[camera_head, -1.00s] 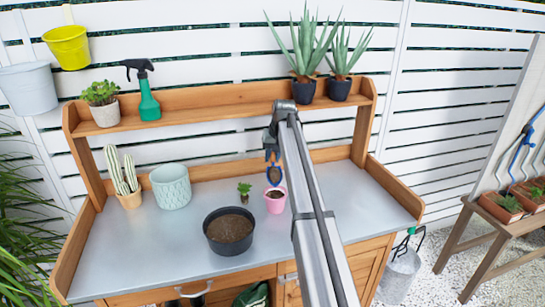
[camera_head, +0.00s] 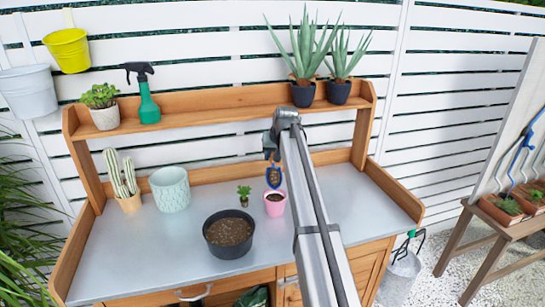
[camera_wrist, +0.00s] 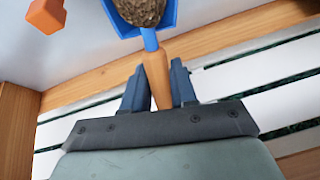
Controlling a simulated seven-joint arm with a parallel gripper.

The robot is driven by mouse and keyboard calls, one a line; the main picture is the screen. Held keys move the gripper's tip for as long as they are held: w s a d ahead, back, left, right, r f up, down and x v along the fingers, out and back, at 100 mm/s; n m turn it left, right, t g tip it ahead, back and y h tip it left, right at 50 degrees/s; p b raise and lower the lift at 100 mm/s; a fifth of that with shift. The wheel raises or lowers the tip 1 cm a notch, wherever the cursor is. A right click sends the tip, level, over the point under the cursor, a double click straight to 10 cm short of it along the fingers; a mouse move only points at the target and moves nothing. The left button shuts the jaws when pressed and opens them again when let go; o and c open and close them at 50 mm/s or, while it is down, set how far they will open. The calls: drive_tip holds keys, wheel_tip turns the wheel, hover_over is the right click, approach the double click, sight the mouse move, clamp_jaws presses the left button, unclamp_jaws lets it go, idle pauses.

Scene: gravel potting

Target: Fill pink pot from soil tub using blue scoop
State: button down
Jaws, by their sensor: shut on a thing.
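The blue scoop (camera_head: 274,177) hangs from my gripper just above the pink pot (camera_head: 275,207) in the head view. In the wrist view the blue scoop (camera_wrist: 171,15) is heaped with brown soil, and my gripper (camera_wrist: 158,88) is shut on its wooden handle. The pink pot stands upright on the metal bench top; soil shows at its opening, though the scoop partly covers it. The soil tub (camera_head: 228,233) is a dark round tub with brown soil in it, standing to the left and nearer the camera.
A small green plant (camera_head: 244,195) stands just left of the pink pot. A pale green pot (camera_head: 170,189) and a cactus in an orange pot (camera_head: 129,201) stand farther left. A shelf (camera_head: 215,108) runs across the back above. The bench's right side is clear.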

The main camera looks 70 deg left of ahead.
drive_tip(key=shift+s+d+r+t+y, duration=0.2)
drive_tip(key=shift+d+r+y, duration=0.4)
drive_tip(key=shift+d+y, duration=0.25)
drive_tip(key=shift+s+d+r+t+y, duration=0.1)
drive_tip(key=shift+s+d+r+y, duration=0.05)
drive_tip(key=shift+d+r+y, duration=0.65)
drive_tip(key=shift+f+y, duration=0.15)
drive_tip(key=shift+y, duration=0.1)
drive_tip(key=shift+a, duration=0.1)
drive_tip(key=shift+a, duration=0.25)
drive_tip(key=w+a+f+g+h, duration=0.1)
drive_tip(key=a+f+h, duration=0.3)
drive_tip(key=h, duration=0.3)
drive_tip(key=shift+a+f, duration=0.3)
drive_tip(key=shift+f, duration=0.15)
drive_tip(key=shift+r, duration=0.1)
